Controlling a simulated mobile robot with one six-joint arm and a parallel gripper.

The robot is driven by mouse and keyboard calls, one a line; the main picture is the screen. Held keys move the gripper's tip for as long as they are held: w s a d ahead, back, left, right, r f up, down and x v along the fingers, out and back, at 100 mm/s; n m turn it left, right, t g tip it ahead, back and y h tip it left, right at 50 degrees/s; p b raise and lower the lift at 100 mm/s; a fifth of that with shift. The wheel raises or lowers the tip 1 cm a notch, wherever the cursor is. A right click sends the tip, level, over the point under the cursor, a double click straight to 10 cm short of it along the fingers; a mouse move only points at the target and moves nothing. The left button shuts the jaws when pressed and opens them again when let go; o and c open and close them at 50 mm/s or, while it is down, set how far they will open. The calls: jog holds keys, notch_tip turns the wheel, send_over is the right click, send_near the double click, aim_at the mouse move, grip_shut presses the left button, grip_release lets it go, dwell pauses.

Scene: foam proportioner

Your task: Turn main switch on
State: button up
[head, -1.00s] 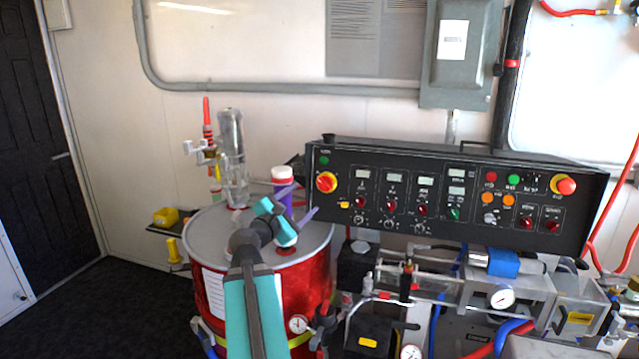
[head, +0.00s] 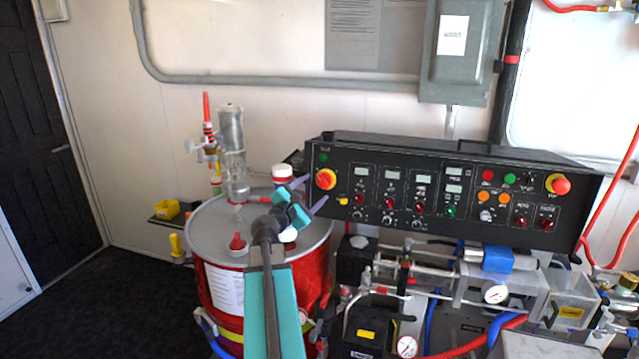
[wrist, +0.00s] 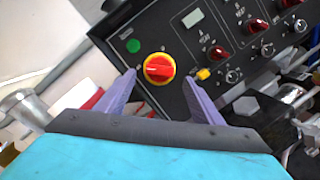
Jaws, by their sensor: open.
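The main switch (head: 326,179) is a red rotary knob on a yellow round plate at the left end of the black control panel (head: 400,158). In the wrist view the main switch (wrist: 159,68) faces me just beyond and between the two purple fingers, its red handle lying roughly crosswise in the picture. My gripper (head: 312,193) is open and empty, its fingers pointing at the panel's left end. In the wrist view my gripper (wrist: 160,90) has one finger on each side of the knob's line, apart from it. A green button (wrist: 133,46) sits above left of the switch.
A red drum (head: 220,285) with a grey lid stands below my arm, with a clear cylinder (head: 232,150) on it. Right of the switch are displays and red knobs (head: 361,199). Pumps and gauges (head: 495,293) fill the space under the panel.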

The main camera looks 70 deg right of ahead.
aim_at(322, 183)
jog(key=shift+s+d+p, duration=0.15)
jog(key=shift+d+p, duration=0.15)
jog(key=shift+d, duration=0.85)
jog(key=shift+s+d+p, duration=0.15)
jog(key=shift+d+p, duration=0.15)
jog(key=shift+d, duration=0.85)
jog(key=c, duration=0.9)
jog(key=shift+d, duration=0.4)
jog(key=shift+c, duration=0.7)
jog(key=shift+a, duration=0.4)
